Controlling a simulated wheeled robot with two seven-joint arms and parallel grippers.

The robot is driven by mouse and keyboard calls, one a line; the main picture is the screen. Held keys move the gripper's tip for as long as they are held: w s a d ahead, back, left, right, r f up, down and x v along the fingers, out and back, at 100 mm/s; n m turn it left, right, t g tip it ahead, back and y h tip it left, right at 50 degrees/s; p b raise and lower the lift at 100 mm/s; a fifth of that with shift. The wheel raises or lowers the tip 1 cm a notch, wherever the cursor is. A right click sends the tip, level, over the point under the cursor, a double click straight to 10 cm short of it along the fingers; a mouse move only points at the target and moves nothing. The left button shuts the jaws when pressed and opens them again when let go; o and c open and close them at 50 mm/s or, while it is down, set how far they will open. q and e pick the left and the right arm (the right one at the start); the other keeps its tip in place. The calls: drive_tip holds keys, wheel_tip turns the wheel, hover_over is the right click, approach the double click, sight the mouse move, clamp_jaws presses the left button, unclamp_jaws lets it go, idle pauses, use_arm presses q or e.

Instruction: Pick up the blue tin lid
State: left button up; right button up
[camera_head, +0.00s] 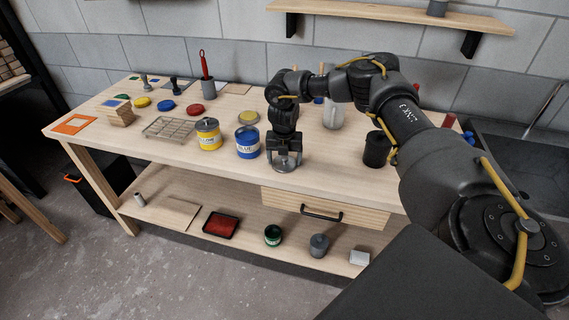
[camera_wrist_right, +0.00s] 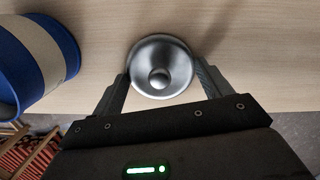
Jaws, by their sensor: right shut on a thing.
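My right gripper (camera_head: 286,160) is shut on a round grey metal lid (camera_wrist_right: 176,55) with a knob in its middle. One finger is on each side of the lid's rim. The lid is at the table's front edge, right of the blue tin; whether it touches the tabletop I cannot tell. The blue tin (camera_head: 247,144) with a white label stands upright on the table, and its side also shows in the right wrist view (camera_wrist_right: 22,60). Its top looks uncovered and blue inside. My left gripper is not in view.
A yellow tin (camera_head: 208,135) with a grey knobbed lid stands left of the blue tin. A wire rack (camera_head: 170,128), a black cup (camera_head: 376,150) and yellow, blue (camera_head: 166,105) and red discs are on the table (camera_head: 330,172). The front strip left of my gripper is clear.

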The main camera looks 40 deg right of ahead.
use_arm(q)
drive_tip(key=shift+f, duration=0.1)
use_arm(e)
drive_tip(key=shift+r, duration=0.1)
drive_tip(key=shift+w+r+b, duration=0.1)
drive_tip(key=shift+r+b, duration=0.4)
drive_tip(key=shift+r, duration=0.05)
drive_tip(key=a+r+b, duration=0.3)
drive_tip(key=a+r, duration=0.9)
drive_tip(key=a, duration=0.2)
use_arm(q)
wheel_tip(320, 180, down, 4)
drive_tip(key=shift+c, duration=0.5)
use_arm(e)
drive_tip(key=s+a+f+m+g, duration=0.1)
drive_tip(key=s+a+f+m, duration=0.2)
drive_tip(key=s+m, duration=0.4)
drive_tip(key=s+a+f+m, duration=0.4)
drive_tip(key=s+a+m, duration=0.2)
drive_tip(key=s+m, duration=0.2)
drive_tip(key=shift+a+m+g, duration=0.25)
drive_tip(key=shift+m+g, duration=0.15)
drive_tip(key=shift+m, duration=0.3)
